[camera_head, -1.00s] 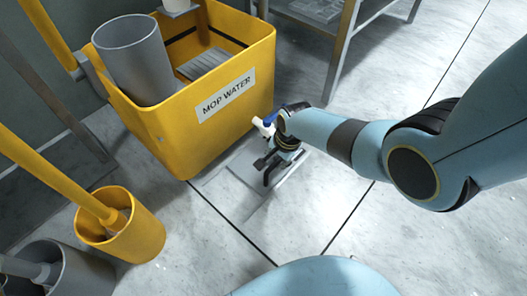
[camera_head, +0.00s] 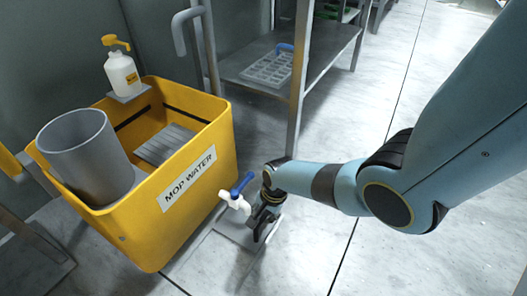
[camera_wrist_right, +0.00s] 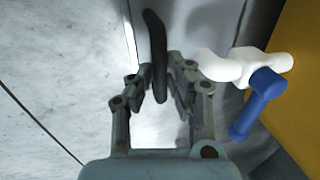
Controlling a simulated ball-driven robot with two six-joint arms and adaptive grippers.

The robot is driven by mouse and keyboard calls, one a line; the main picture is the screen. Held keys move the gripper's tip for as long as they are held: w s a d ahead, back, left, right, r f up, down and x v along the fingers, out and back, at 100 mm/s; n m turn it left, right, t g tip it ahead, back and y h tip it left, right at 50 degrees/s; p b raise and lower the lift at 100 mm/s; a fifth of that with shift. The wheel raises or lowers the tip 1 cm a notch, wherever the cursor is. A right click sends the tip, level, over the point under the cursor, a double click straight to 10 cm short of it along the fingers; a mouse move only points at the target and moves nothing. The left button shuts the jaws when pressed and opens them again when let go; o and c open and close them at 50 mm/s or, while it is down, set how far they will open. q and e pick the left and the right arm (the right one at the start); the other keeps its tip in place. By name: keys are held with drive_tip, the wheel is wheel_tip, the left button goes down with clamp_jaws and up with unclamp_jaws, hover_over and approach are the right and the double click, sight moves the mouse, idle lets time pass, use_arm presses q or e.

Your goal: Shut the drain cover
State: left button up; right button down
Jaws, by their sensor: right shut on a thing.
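My right gripper (camera_head: 262,218) is low by the floor, beside the front right of the yellow bucket. In the right wrist view its fingers (camera_wrist_right: 160,88) are closed around a dark, upright, curved bar (camera_wrist_right: 154,40), which looks like a handle. A grey floor plate (camera_head: 214,252), seemingly the drain cover area, lies beneath and left of the gripper; its pale edge shows in the wrist view. The arm and fingers hide part of it, and I cannot tell the cover's exact angle. My left gripper is not in view.
The yellow bucket (camera_head: 145,240) labelled MOP WATER stands close by. Its white spout (camera_head: 233,201) with a blue lever (camera_head: 242,184) juts out next to my gripper. A metal shelf (camera_head: 300,110) stands behind. The floor (camera_head: 420,220) at the right is clear.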

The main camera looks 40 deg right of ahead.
drive_tip(key=shift+w+d, duration=0.1)
drive_tip(key=shift+d, duration=0.25)
drive_tip(key=c, duration=1.5)
unclamp_jaws()
drive_tip(key=shift+o, duration=1.1)
drive_tip(key=shift+a, duration=0.1)
drive_tip(key=shift+r, duration=0.1)
wheel_tip(320, 180, up, 12)
drive_tip(key=s, duration=0.2)
drive_tip(key=shift+s+d+f, duration=0.15)
drive_tip(key=shift+d+f, duration=0.1)
drive_tip(key=shift+d, duration=0.2)
